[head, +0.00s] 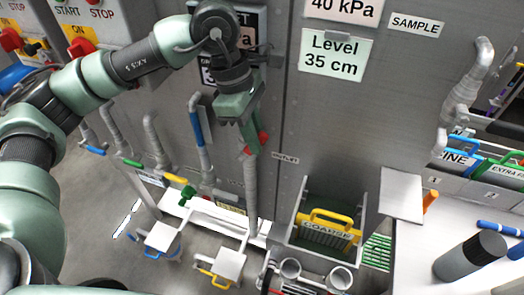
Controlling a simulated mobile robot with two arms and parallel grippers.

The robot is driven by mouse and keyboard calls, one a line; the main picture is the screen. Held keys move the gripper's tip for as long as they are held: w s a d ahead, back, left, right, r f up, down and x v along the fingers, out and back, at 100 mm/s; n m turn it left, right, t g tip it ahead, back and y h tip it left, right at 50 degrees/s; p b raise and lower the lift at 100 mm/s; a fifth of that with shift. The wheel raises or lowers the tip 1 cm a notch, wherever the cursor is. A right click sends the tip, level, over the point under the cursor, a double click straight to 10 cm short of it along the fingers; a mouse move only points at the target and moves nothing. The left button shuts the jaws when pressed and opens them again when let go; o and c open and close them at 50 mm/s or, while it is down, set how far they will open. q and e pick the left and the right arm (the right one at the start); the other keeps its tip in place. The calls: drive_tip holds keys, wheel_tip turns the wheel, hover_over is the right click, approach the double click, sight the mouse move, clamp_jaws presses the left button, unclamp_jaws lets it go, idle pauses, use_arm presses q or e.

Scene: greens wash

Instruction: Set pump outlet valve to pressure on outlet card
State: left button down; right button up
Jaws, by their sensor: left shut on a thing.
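My left gripper (252,138) reaches down to a grey vertical pipe on the front of the grey panel. It is shut on a red valve handle (263,138), which shows only as small red bits on both sides of the fingers. The handle's exact angle is hidden. A dark-framed card or display (247,20) behind my left arm shows the letters "ET" and an "a"; the rest is covered. A white card reading "40 kPa" (343,9) is cut off at the top edge. My right gripper is not in view.
A "Level 35 cm" card (335,55) hangs below the 40 kPa card. Other pipes carry blue (196,128), green (131,162) and yellow handles. A "COARSE" bin (306,243) with a yellow-handled insert stands lower right. A counter with a dark-topped cylinder (470,256) is at right.

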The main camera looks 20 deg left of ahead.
use_arm(q)
drive_tip(key=shift+w+a+r+h+b, duration=0.15)
drive_tip(key=shift+a+h+b, duration=0.85)
drive_tip(key=shift+b, duration=0.65)
drive_tip(key=shift+a+r+h+b, duration=0.15)
drive_tip(key=shift+r+h+b, duration=0.15)
drive_tip(key=shift+h+b, duration=0.2)
drive_tip(key=c, duration=1.4)
unclamp_jaws()
drive_tip(key=shift+c, duration=0.2)
drive_tip(key=shift+f, duration=0.1)
